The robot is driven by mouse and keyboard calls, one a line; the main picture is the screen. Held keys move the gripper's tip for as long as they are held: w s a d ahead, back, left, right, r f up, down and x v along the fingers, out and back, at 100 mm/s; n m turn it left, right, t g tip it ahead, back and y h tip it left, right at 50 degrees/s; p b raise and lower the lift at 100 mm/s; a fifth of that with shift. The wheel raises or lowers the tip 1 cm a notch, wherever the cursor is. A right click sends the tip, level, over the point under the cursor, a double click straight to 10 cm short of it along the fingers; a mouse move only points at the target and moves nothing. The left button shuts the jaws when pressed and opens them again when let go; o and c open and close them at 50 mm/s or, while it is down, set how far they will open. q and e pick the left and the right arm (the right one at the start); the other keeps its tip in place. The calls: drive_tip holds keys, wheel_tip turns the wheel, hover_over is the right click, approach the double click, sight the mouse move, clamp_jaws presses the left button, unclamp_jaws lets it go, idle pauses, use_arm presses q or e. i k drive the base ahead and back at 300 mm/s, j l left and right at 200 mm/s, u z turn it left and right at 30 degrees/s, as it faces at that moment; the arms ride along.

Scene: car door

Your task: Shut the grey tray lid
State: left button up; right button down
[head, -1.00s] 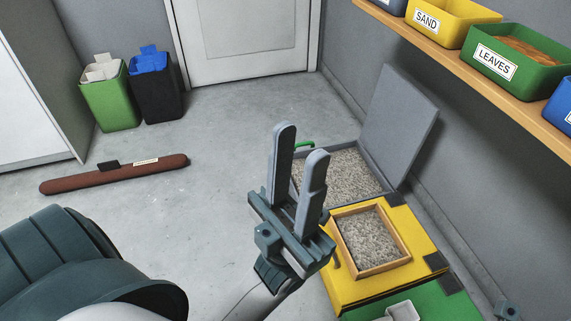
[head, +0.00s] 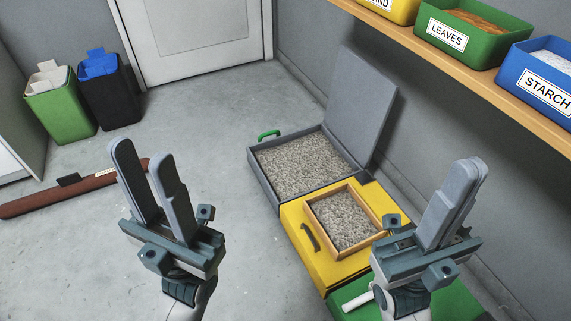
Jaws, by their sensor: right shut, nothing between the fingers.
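The grey tray (head: 262,178) stands on the floor in the middle of the head view, filled with grey gravel. Its grey lid (head: 361,105) is open and stands up at the tray's right side, leaning back a little toward the wall. A green handle (head: 268,134) is at the tray's far left edge. My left gripper (head: 143,170) is left of the tray and nearer to me, its two fingers apart with nothing between them. My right gripper (head: 455,190) is right of the yellow box, its fingers together and empty. Neither gripper touches the tray or lid.
A yellow box (head: 312,262) with a wooden gravel tray (head: 318,222) on it adjoins the grey tray on the near side. A green box (head: 455,304) is nearer. A shelf (head: 440,62) with labelled bins runs along the right wall.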

sight(362, 99)
drive_tip(key=i+j, duration=0.7)
drive_tip(key=j, duration=0.2)
drive_tip(key=z, duration=2.6)
